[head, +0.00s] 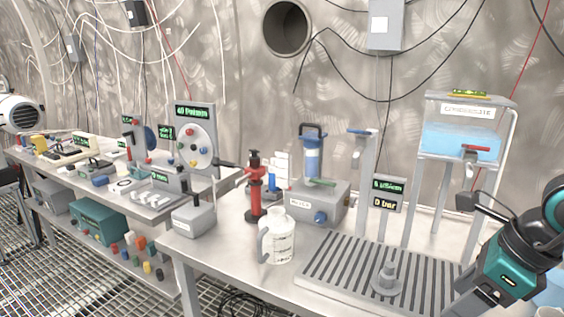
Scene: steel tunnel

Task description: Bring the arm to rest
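My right arm (508,268), dark with teal bands, comes in from the right edge over the right end of the steel bench (190,258). Its wrist end reaches down and left beside the slatted drain grid (335,272). A small grey block on a bracket (468,201) sticks up beside the wrist. I cannot make out the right gripper's fingertips, nor whether they hold anything. My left arm and gripper are not in view.
A white jug (280,240) stands left of the grid. A red hand pump (255,190), a grey pump box (318,203) and a tap post (364,185) stand behind. A clear tank of blue liquid (460,140) stands on legs near my arm.

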